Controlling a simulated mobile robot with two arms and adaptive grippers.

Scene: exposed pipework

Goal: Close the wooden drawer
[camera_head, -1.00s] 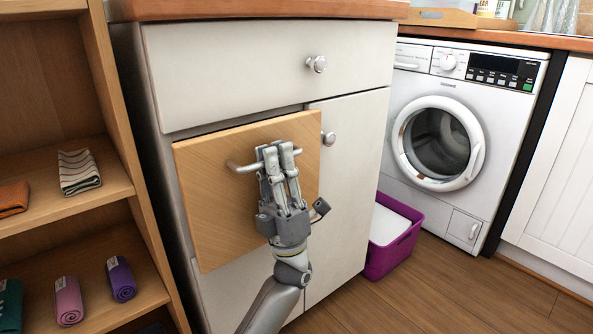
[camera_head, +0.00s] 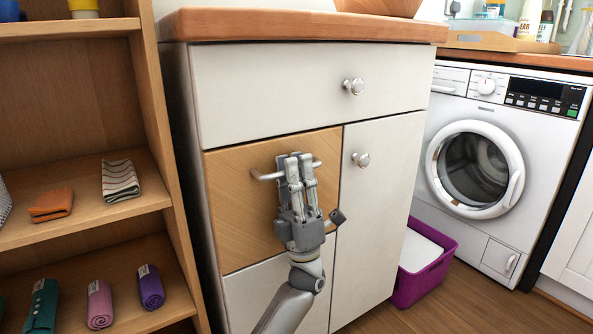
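The wooden drawer (camera_head: 240,200) has a light wood front set in the white cabinet, below the top white drawer. Its front now looks flush, or nearly flush, with the cabinet face. A metal bar handle (camera_head: 268,176) runs across it. My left gripper (camera_head: 296,157) is in front of the drawer at the handle, with its two fingers pointing up, side by side and close together. The fingers cover the middle of the handle, and nothing shows held between them. I cannot tell whether they touch the front. My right gripper is not in view.
The white top drawer (camera_head: 290,90) and the right cabinet door (camera_head: 380,205) are shut. A wooden shelf (camera_head: 75,240) with rolled and folded cloths stands close at left. A purple bin (camera_head: 425,277) and a washing machine (camera_head: 480,230) are at right.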

